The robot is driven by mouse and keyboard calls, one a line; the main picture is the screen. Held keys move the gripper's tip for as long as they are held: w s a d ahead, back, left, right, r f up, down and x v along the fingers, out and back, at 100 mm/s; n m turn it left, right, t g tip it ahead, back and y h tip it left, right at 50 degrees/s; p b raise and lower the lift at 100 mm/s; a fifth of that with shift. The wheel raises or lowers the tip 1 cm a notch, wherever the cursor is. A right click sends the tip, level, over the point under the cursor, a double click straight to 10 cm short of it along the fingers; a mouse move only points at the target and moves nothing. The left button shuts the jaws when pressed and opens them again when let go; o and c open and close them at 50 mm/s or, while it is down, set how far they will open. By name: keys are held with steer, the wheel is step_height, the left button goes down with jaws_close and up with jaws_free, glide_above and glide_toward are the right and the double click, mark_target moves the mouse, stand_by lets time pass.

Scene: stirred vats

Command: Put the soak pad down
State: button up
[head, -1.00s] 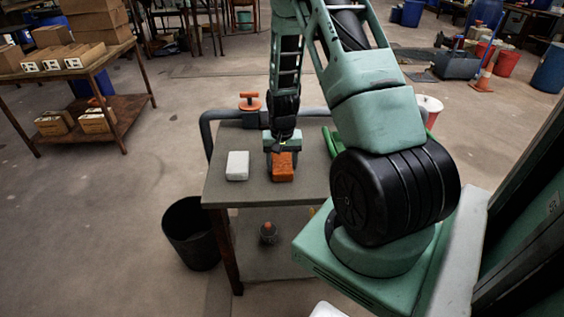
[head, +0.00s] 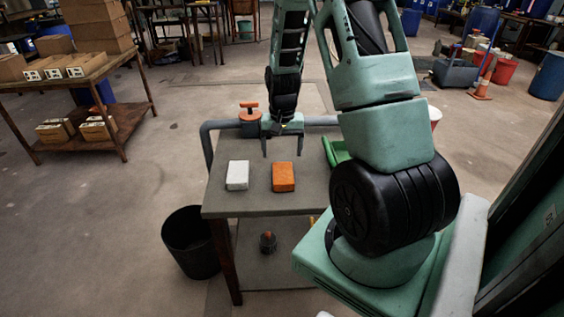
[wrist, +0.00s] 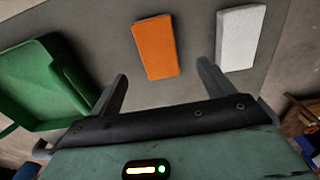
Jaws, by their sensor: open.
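Two block-shaped pads lie flat on the grey table (head: 240,201). One is an orange pad (head: 283,177) and the other a white pad (head: 237,175) to its left. I cannot tell from the look alone which is the soak pad. My gripper (head: 283,147) is open and empty, behind and above the orange pad in the head view. In the wrist view the orange pad (wrist: 155,47) lies beyond the gap between my fingers (wrist: 163,88), touching neither. The white pad (wrist: 240,38) lies beyond the right finger.
A green tray (wrist: 40,85) is on the table, partly hidden by my arm in the head view. A grey pipe with an orange-handled valve (head: 250,115) runs along the table's back. A black bin (head: 190,243) stands at the table's left; a small dark object (head: 268,242) sits on the lower shelf.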

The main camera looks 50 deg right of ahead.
steer(key=a+r+n+y, duration=0.1)
steer(key=a+r+n, duration=0.35)
steer(key=a, duration=0.85)
steer(key=a+r+n, duration=0.4)
steer(key=a+r, duration=0.2)
steer(key=a, duration=0.8)
steer(key=s+a+r+n, duration=0.2)
steer(key=s+a+n, duration=0.2)
steer(key=s+a, duration=0.2)
steer(key=s+a+r+n, duration=0.2)
steer(key=s+a+n, duration=0.3)
steer(key=s, duration=0.6)
steer(key=a, duration=0.2)
steer(key=shift+a, duration=0.3)
steer(key=shift+r, duration=0.1)
step_height(320, 180, up, 7)
steer(key=p, duration=0.7)
steer(key=shift+f, duration=0.2)
